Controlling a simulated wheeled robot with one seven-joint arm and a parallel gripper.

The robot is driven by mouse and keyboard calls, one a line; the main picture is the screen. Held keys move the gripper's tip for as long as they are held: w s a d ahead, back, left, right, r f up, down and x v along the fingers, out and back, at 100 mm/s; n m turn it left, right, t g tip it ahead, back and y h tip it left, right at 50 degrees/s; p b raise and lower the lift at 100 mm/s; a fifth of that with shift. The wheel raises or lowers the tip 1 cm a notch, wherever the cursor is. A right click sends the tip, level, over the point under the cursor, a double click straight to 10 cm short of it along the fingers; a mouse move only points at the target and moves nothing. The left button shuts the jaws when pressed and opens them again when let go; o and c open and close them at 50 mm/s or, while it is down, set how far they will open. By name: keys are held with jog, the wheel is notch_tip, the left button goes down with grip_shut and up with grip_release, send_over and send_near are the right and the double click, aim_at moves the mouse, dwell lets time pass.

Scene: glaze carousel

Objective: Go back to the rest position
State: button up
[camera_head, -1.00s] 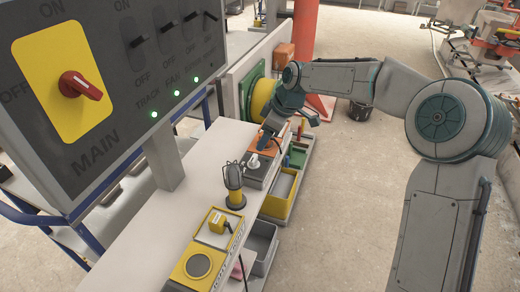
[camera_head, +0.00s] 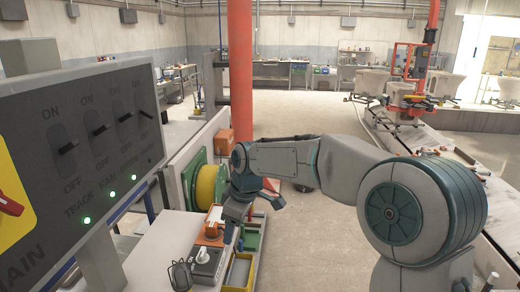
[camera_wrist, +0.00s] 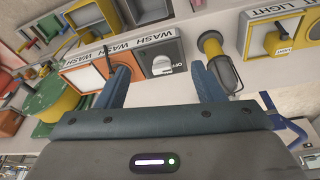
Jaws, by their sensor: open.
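My gripper (camera_wrist: 160,72) is open and empty in the wrist view, its two blue-grey fingers apart. Between and beyond them is the grey wash switch box (camera_wrist: 163,48) with a white knob. In the head view my gripper (camera_head: 230,228) hangs at the end of my bent arm, above and near the same box, whose white knob (camera_head: 203,256) is visible. I cannot tell the exact gap between fingers and box. My arm reaches out from the right of the picture.
A switch panel (camera_head: 75,150) with lit green lamps stands close on the left. A caged lamp (camera_head: 180,275) stands on the bench. A yellow reel (camera_head: 207,187) and a red post (camera_head: 240,75) are behind my gripper. Open floor (camera_head: 310,225) lies right of the bench.

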jog(key=s+d+f+m+t+h, duration=0.1)
jog(key=s+d+m+t+h, duration=0.1)
jog(key=s+d+m, duration=1.2)
jog(key=s+d, duration=0.9)
jog(key=d, duration=0.1)
jog(key=shift+s+m+h, duration=0.25)
jog(key=shift+m+h, duration=0.05)
jog(key=shift+m, duration=0.1)
jog(key=c, duration=0.6)
jog(key=shift+o, duration=0.2)
